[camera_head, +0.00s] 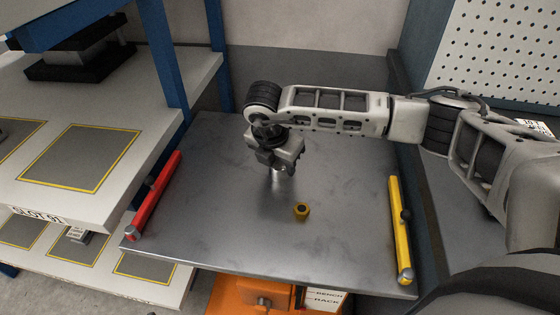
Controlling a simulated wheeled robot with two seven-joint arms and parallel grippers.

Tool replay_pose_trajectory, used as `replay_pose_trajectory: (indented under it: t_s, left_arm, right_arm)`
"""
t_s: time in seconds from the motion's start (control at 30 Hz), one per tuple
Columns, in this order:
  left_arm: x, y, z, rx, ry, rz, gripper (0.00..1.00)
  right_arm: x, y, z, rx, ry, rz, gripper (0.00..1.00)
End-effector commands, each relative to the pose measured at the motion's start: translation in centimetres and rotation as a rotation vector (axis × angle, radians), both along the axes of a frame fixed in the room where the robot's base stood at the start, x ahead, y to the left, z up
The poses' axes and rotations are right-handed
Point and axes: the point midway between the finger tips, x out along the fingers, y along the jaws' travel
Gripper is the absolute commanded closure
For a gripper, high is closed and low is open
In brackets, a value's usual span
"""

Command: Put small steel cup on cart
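My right gripper (279,165) points down over the middle of the cart's grey metal top (215,220). A small shiny steel piece, which looks like the small steel cup (283,175), shows just under the gripper, at or very close to the cart top. The gripper hides most of it. I cannot tell whether the fingers are closed on it or whether it touches the top. My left gripper is not in view.
A yellow brass-coloured nut-like piece (301,211) lies on the cart top just in front of the gripper. A red bar (155,195) edges the cart's left side and a yellow bar (401,230) its right. Shelves with marked slots (80,165) stand at left.

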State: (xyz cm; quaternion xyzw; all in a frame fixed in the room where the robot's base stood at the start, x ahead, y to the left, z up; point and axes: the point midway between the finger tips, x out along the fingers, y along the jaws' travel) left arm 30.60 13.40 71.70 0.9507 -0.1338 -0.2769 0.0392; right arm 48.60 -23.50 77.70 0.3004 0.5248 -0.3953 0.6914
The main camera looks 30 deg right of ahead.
Motion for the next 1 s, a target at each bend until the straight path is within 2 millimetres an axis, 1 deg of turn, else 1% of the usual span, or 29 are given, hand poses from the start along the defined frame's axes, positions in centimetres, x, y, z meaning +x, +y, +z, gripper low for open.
replay_pose_trajectory:
  t_s: [0.03,0.07,0.1,0.33,0.47,0.57,0.8,0.9,1.0]
  left_arm:
    - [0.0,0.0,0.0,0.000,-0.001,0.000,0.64]
    - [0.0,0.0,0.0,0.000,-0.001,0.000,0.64]
    - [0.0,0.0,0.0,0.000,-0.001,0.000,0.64]
    - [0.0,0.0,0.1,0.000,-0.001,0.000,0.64]
    - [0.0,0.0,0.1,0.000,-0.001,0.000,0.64]
    - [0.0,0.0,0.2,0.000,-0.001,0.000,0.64]
    - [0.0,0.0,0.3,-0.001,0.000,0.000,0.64]
    - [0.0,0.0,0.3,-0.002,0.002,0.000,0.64]
    - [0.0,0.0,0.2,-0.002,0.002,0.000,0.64]
  right_arm:
    - [0.0,0.0,0.0,0.000,0.000,0.000,0.51]
    - [0.0,0.0,0.0,0.000,0.000,0.000,0.43]
    - [0.0,0.0,0.0,0.000,0.000,0.000,0.38]
    - [0.0,0.0,0.0,0.001,0.001,0.000,0.38]
    - [0.0,0.2,0.6,0.002,-0.002,0.001,0.38]
    - [-0.2,0.5,2.0,0.003,-0.003,0.000,0.38]
    - [-0.9,1.7,6.9,0.002,-0.004,0.001,0.38]
    - [-1.2,2.1,8.8,0.001,-0.004,0.002,0.38]
    - [-1.3,2.5,10.2,0.002,-0.003,0.001,0.38]
